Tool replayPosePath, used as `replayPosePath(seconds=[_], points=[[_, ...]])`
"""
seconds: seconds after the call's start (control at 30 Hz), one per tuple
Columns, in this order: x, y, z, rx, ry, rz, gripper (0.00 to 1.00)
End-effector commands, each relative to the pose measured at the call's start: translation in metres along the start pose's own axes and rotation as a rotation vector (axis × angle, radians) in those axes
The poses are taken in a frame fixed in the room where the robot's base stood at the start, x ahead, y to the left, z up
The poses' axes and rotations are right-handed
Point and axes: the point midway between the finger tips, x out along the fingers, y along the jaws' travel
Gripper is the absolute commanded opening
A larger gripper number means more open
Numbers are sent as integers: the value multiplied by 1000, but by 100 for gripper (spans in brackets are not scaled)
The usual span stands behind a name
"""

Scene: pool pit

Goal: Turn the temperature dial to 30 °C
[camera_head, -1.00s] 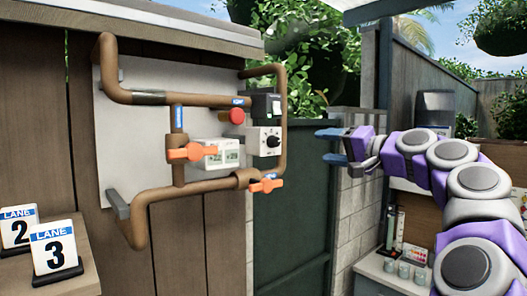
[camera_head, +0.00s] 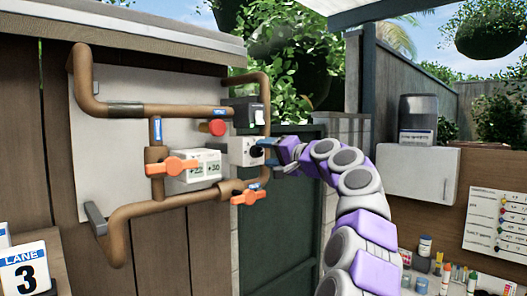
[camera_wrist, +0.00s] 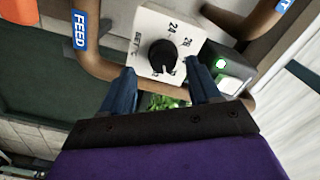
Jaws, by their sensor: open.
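The temperature dial is a black knob (camera_wrist: 162,57) on a white square box with numbers around it; 24, 26 and 28 can be made out in the wrist view, and the pointer's exact setting is too small to read. In the head view the white dial box (camera_head: 243,150) sits on the pipe panel, its knob partly behind my fingers. My gripper (camera_head: 272,150) is at the knob's right side. In the wrist view my gripper (camera_wrist: 162,92) has its blue fingers apart, just short of the knob and on either side of it.
Brown pipes (camera_head: 150,108) frame the panel, with orange valve handles (camera_head: 174,166) close by. A black switch box (camera_head: 248,113) with a green light is above the dial. A red knob (camera_head: 213,128) is to its upper left. A dark green gate (camera_head: 283,220) stands behind my arm.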

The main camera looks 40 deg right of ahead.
Motion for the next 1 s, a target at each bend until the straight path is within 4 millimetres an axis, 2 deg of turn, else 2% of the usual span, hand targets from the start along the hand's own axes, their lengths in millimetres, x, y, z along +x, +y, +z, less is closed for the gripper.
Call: replayPosePath(seconds=[0.23, 0.57, 1.0], points=[[16, -5, 4, -3, -2, -2, 62], [19, -4, 3, -2, -1, -2, 62], [19, -1, 0, 0, 1, 0, 22]])
